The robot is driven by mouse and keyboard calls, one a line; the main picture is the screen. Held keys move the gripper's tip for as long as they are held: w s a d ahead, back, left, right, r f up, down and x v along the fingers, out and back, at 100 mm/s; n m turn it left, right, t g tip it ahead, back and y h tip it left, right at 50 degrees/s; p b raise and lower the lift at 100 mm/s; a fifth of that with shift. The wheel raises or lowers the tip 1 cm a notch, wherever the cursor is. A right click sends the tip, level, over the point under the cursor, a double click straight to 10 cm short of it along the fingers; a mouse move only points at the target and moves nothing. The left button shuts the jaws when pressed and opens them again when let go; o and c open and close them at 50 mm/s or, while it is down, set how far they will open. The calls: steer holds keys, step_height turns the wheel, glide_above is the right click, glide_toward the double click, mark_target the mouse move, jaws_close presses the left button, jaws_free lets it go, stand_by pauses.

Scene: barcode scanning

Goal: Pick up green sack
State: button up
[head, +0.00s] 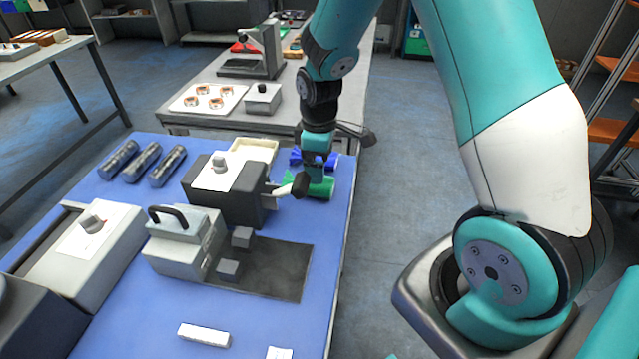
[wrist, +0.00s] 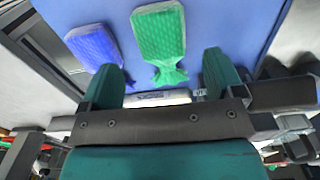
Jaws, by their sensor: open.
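The green sack (head: 323,187) lies on the blue table top near its right edge in the head view, partly hidden by my gripper and a white-and-black handle. In the wrist view the green sack (wrist: 158,32) lies flat, its narrow gathered end pointing toward my gripper. My gripper (head: 315,172) is over the sack's area, pointing down. In the wrist view my gripper (wrist: 161,66) is open, with the sack's narrow end between its teal fingers in the picture and nothing held. Contact cannot be told.
A blue sack (wrist: 94,45) lies left of the green one in the wrist view. A dark grey machine (head: 228,200) stands close left of my gripper. A cream tray (head: 254,148) and several metal cylinders (head: 143,160) are farther left. Open floor lies right of the table.

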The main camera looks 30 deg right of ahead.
steer(key=shift+f+p, duration=0.9)
steer(key=shift+f, duration=2.35)
steer(key=c, duration=1.1)
steer(key=shift+r, duration=0.1)
